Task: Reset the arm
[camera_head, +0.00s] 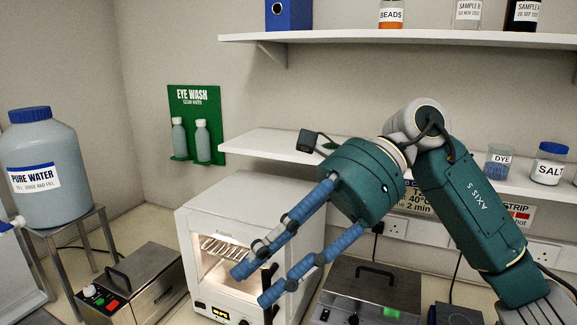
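My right arm comes in from the lower right, with dark green links and a round green wrist. Its gripper (254,285) has two blue-wrapped fingers pointing down and left, held apart with a gap between them. I see nothing held between them. The fingers are in front of the white oven-like box (234,210) and hide part of its lit opening. My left gripper is not in view.
A steel bath (150,263) stands left of the white box, another (345,285) right of it. A big pure water bottle (50,150) stands on a stool. Shelves (400,37) with jars and a green eye wash board (196,95) are on the walls.

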